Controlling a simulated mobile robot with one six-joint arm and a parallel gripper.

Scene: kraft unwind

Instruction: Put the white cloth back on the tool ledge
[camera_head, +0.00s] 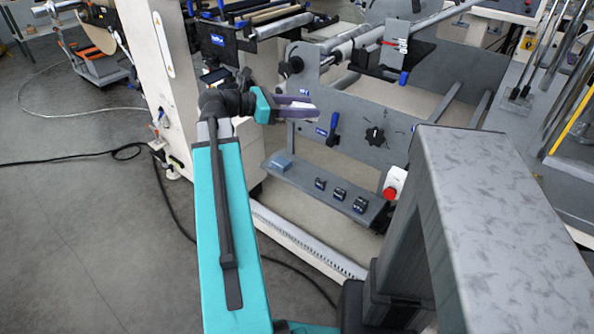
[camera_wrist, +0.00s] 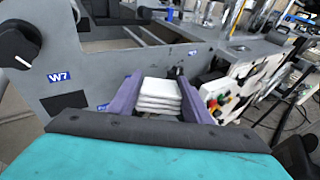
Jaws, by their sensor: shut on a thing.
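A folded white cloth (camera_wrist: 158,97) lies between the purple fingers of my gripper (camera_wrist: 160,98) in the wrist view. Its stacked layers face the camera, and the fingers press on its left and right sides. A grey ledge (camera_head: 303,178) runs below and to the right of my gripper. It carries a blue folded cloth (camera_head: 281,162) at its left end and three small black items (camera_head: 340,193).
A red button (camera_head: 390,193) on a white box is at the ledge's right end. Bare ledge shows between the blue cloth and black items.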

